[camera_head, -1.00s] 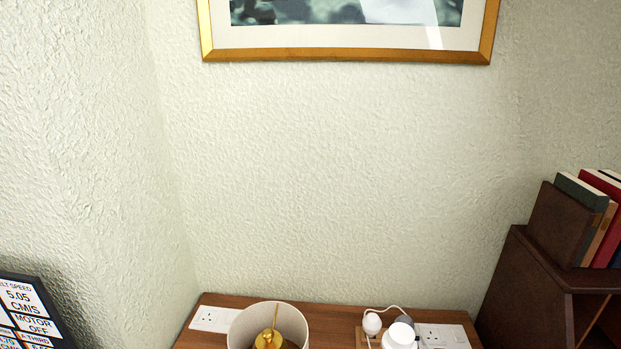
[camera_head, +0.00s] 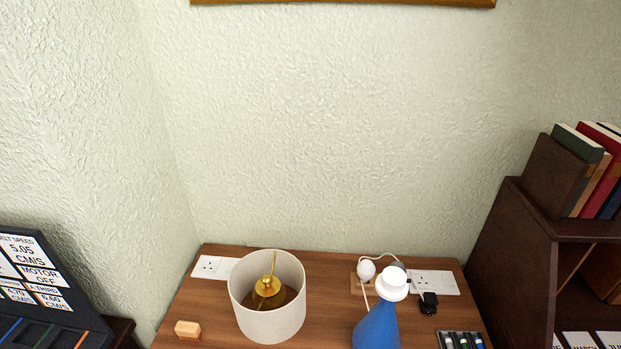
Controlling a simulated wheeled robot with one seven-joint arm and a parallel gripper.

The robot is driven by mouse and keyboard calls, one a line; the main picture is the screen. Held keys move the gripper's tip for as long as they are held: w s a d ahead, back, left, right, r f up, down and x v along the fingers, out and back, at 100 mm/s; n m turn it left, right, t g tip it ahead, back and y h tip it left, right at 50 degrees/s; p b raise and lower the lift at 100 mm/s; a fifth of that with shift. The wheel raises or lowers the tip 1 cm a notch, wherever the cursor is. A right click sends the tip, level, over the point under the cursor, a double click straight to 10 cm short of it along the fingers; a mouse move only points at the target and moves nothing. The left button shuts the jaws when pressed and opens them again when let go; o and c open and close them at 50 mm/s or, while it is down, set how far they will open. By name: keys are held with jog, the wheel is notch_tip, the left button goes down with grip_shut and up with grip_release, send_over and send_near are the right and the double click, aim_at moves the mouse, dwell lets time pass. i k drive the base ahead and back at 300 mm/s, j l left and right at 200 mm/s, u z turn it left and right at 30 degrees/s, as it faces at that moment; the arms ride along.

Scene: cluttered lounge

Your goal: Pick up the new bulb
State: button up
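I cannot say for sure which thing is the new bulb. A small round white object (camera_head: 366,271) that looks like a bulb sits on a light wooden block (camera_head: 354,286) at the back of the wooden table (camera_head: 330,270), with a white cord beside it. A lamp with a pale shade (camera_head: 268,322) stands left of it, open at the top. A gold fitting (camera_head: 267,286) shows inside the shade, and I see no bulb on it. My gripper is not in view.
A blue cone-shaped object with a white top (camera_head: 376,328) stands in front of the round white object. White sockets (camera_head: 212,267), a black plug (camera_head: 428,303), a tray of batteries (camera_head: 462,341) and an orange block (camera_head: 187,330) are on the table. A dark bookshelf (camera_head: 512,250) stands right, a display panel (camera_head: 40,270) left.

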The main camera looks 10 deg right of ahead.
aim_at(366, 270)
jog(key=i+j+z, duration=0.25)
jog(key=j, duration=0.15)
jog(key=i+j+z, duration=0.2)
jog(key=j, duration=0.2)
jog(key=j+z, duration=0.25)
jog(key=j, duration=0.2)
jog(key=i+j+z, duration=0.2)
jog(key=j, duration=0.3)
jog(key=j+z, duration=0.25)
jog(key=j, duration=0.25)
